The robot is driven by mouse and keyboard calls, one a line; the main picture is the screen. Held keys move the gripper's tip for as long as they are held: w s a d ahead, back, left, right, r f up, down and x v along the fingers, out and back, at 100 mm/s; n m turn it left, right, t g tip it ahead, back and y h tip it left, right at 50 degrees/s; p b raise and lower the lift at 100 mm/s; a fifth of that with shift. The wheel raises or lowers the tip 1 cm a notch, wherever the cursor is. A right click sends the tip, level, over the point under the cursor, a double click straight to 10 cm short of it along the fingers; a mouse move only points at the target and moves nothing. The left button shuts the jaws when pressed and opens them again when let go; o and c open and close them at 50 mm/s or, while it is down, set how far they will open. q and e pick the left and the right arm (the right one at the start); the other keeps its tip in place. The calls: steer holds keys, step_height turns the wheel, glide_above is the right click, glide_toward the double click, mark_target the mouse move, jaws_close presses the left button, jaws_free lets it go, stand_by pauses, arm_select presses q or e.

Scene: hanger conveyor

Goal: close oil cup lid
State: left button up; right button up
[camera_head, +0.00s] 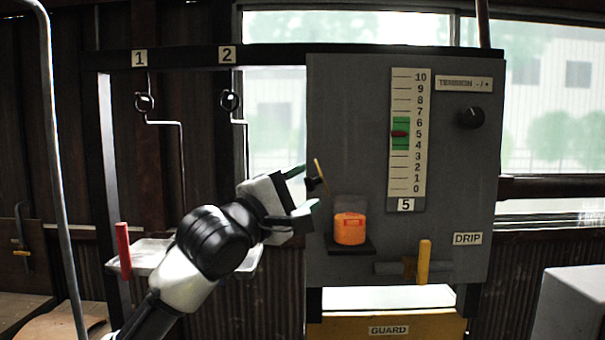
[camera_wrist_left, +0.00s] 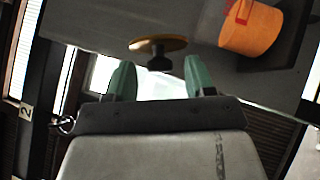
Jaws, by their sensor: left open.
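The oil cup (camera_head: 350,229) is an orange cup with clear upper walls on a small dark shelf of the grey panel. It also shows at the upper right of the left wrist view (camera_wrist_left: 250,30). Its lid (camera_head: 320,173) is a gold disc with a black knob, standing tilted up at the cup's left, so the cup is open. In the left wrist view the lid (camera_wrist_left: 158,44) is seen edge-on. My left gripper (camera_head: 304,188) is open, with its green fingertips on either side of the knob, around its tip level. I cannot tell whether they touch it. My right gripper is out of view.
The grey panel (camera_head: 350,120) carries a scale (camera_head: 404,140), a tension knob (camera_head: 471,118) and a yellow drip lever (camera_head: 424,262) right of the cup. A red handle (camera_head: 123,251) and a pale tray (camera_head: 150,252) are at left. Hooks hang below plates 1 and 2.

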arm_select(q)
steer(key=shift+w+d+r, duration=0.1)
steer(key=shift+w+d, duration=0.1)
steer(key=shift+w, duration=0.1)
steer(key=c, duration=0.9)
